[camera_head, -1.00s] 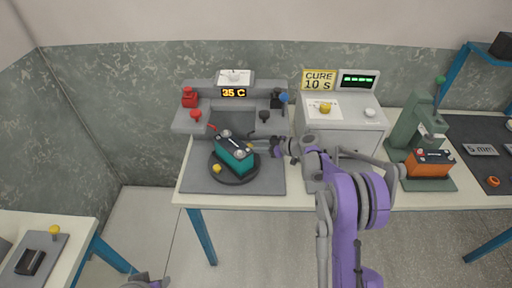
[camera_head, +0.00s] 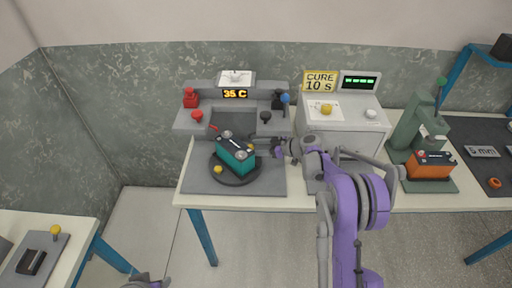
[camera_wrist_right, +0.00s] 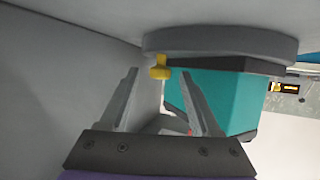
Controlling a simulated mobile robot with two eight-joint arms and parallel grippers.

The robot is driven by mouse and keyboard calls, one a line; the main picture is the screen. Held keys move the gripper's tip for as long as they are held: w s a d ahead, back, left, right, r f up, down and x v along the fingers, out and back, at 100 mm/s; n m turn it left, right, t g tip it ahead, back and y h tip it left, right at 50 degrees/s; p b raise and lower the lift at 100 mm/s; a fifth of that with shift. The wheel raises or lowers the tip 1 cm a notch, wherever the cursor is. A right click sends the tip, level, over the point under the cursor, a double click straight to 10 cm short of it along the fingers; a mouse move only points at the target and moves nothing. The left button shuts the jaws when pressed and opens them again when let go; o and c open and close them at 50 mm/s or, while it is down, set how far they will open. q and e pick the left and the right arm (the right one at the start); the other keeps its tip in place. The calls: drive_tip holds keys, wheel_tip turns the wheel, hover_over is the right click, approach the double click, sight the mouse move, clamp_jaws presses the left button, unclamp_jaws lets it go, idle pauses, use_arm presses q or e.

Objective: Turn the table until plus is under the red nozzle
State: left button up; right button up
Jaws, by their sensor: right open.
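A teal battery (camera_head: 236,160) with a dark top and two grey terminals stands on the round dark turntable (camera_head: 238,181). I cannot read which terminal is plus. The turntable has yellow knobs at its left (camera_head: 218,169) and right (camera_head: 250,147). A red nozzle (camera_head: 213,127) and a dark one are at the grey station behind, by the battery's far end. My right gripper (camera_head: 277,152) is open, right of the turntable. In the right wrist view a yellow knob (camera_wrist_right: 159,70) appears between its open fingers, apparently untouched. My left gripper (camera_head: 147,281) barely shows at the bottom edge.
The station (camera_head: 235,118) carries red, black and blue knobs and a "35 C" display. A cure box (camera_head: 340,120) stands right of it. A green press (camera_head: 418,140) with an orange battery (camera_head: 430,165) is farther right. The mat's front is clear.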

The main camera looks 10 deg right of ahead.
drive_tip(key=shift+d, duration=0.1)
drive_tip(key=v, duration=1)
drive_tip(key=shift+s+d+r+b, duration=0.2)
drive_tip(key=shift+s+r+b, duration=0.05)
drive_tip(key=shift+b, duration=0.1)
